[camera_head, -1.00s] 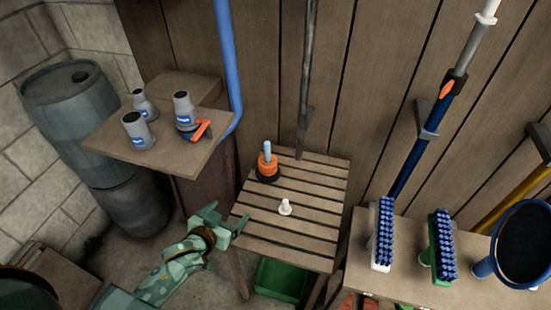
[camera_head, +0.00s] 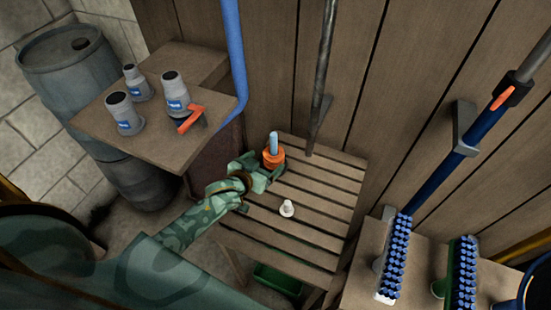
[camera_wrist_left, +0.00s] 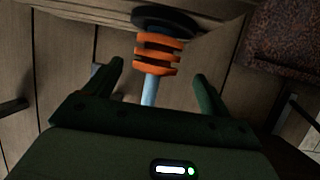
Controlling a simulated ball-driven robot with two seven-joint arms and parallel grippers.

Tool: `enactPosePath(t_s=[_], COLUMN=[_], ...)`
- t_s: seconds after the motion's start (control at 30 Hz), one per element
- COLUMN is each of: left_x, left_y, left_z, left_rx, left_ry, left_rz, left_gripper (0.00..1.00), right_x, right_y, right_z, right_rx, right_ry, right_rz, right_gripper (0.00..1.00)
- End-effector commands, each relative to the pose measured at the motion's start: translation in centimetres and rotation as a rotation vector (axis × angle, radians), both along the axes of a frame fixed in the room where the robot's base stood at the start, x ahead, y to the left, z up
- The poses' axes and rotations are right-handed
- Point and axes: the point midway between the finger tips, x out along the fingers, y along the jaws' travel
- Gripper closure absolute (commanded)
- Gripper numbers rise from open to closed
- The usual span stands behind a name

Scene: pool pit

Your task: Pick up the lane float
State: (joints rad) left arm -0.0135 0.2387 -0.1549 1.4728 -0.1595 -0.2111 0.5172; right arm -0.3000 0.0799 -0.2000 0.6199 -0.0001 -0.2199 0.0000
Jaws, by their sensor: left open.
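The lane float, an orange ribbed piece (camera_head: 274,157) with a light blue rod rising from it, stands upright near the far left of the slatted table (camera_head: 318,193). In the left wrist view the orange rings (camera_wrist_left: 158,54) sit against a black round base (camera_wrist_left: 165,20). My left gripper (camera_head: 262,170) is open beside the float and partly hides its lower part. In the left wrist view the blue rod points between the open fingers (camera_wrist_left: 157,75), with gaps on both sides. Whether a finger touches it cannot be told. My right gripper is not in view.
A small white fitting (camera_head: 287,208) stands on the slats in front of the float. A dark pole (camera_head: 322,80) leans against the wall behind. A shelf with grey bottles (camera_head: 123,113) is at left; brushes (camera_head: 395,262) stand at right.

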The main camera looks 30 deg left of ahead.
Motion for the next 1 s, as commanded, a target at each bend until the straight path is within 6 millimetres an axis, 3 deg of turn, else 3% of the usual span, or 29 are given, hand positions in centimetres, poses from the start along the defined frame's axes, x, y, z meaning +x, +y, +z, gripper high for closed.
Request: enactPosePath(t_s=[0.53,0.8,0.83,1.0], left_x=[6.7,7.2,7.2,7.1], left_y=[-0.8,-0.8,-0.8,-0.8], left_z=[-2.5,-2.3,-2.3,-2.3], left_rx=[0.001,0.001,0.001,0.001], left_ry=[0.001,0.0,0.0,0.0], left_rz=[0.0,0.0,0.0,0.0], left_gripper=[0.17,0.17,0.2,0.66], right_x=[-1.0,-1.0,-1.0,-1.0], right_y=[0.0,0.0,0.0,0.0], right_z=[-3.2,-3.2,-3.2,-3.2], right_rx=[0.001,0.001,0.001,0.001], right_ry=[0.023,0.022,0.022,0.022], right_rz=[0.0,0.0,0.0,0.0], right_gripper=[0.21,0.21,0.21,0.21])
